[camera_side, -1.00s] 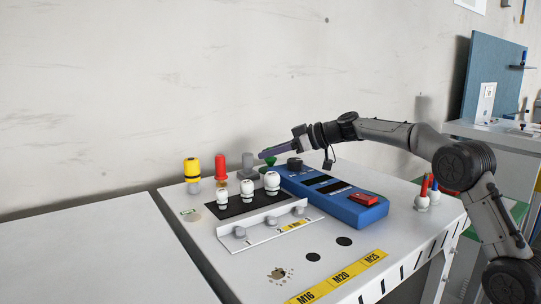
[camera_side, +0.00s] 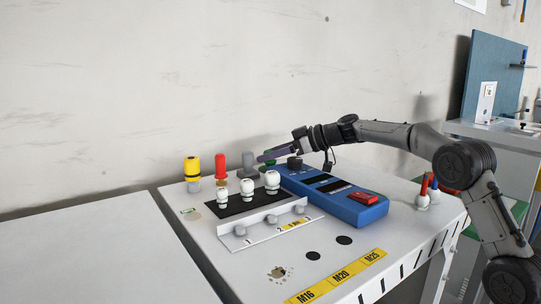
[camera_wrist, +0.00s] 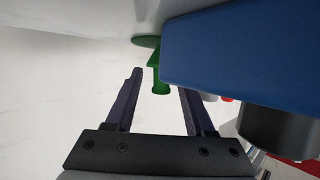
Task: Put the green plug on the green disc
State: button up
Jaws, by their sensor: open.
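The green plug (camera_wrist: 160,78) shows in the wrist view between the two fingers of my gripper (camera_wrist: 160,88), with gaps on both sides. The green disc (camera_wrist: 146,42) lies on the grey panel right at the plug's far end. The plug appears to stand at the disc, but I cannot tell exactly how it sits on it. In the side view my gripper (camera_side: 264,156) is low at the back of the panel, beyond the blue box. Only a little green of the plug (camera_side: 270,163) shows below the fingers there. My gripper is open.
The blue box (camera_side: 335,195) with a black knob and red switch is close beside the plug. Yellow (camera_side: 192,166), red (camera_side: 221,163) and grey (camera_side: 248,161) plugs stand left of it. White plugs (camera_side: 247,188) stand on a black strip in front. The panel's front is mostly clear.

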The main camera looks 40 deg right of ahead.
jog(key=v, duration=1.2)
jog(key=shift+r, duration=0.1)
